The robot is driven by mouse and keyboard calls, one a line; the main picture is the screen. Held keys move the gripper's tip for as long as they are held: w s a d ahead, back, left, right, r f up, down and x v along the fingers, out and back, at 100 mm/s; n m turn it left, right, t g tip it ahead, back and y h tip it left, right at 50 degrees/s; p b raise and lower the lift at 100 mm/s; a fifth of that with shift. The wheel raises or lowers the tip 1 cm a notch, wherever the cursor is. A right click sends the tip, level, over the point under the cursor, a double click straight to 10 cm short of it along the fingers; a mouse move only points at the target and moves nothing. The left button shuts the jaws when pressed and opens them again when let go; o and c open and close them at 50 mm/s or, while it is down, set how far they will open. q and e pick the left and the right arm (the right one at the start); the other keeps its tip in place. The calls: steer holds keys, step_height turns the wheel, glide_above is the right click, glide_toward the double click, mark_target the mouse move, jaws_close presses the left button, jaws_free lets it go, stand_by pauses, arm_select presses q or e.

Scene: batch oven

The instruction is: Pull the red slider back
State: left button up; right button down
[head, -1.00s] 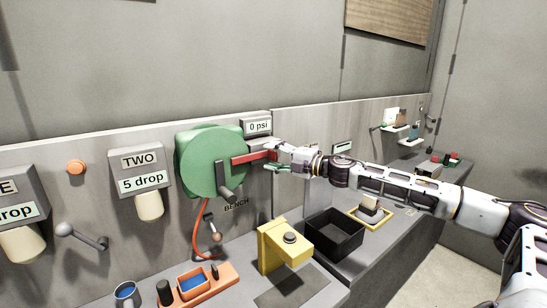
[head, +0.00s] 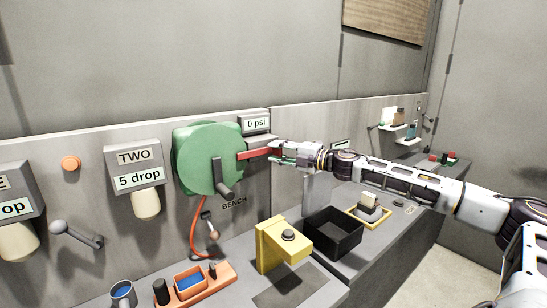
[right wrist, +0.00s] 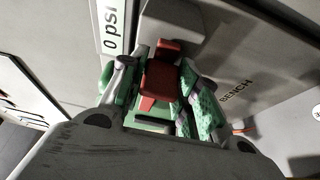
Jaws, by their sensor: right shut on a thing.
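The red slider (head: 256,153) is a bar at the right edge of the round green door (head: 205,172) on the wall panel. My right gripper (head: 280,153) is shut on the outer end of the red slider. In the right wrist view the red slider (right wrist: 159,82) sits between the green-padded fingers of my right gripper (right wrist: 162,90). The slider's inner end just reaches the door's edge in the head view; I cannot tell whether it still overlaps the door. My left gripper is not in view.
A dark handle (head: 224,180) sticks out from the green door. A grey box reading 0 psi (head: 256,123) is above the slider. Below are a yellow bracket (head: 270,245), a black bin (head: 318,240) and an orange tray (head: 215,284) on the bench.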

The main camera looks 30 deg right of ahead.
steer(key=d, duration=0.2)
steer(key=d+b, duration=0.1)
steer(key=d, duration=0.1)
steer(key=shift+w+d, duration=0.2)
steer(key=shift+d, duration=0.1)
steer(key=c, duration=1.5)
jaws_free()
steer(key=shift+o, duration=1.2)
steer(key=shift+d, duration=0.1)
steer(key=shift+o, duration=1.1)
steer(key=shift+d, duration=0.1)
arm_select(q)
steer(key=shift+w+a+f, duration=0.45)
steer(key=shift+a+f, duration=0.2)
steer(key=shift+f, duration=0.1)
arm_select(e)
steer(key=shift+r, duration=0.1)
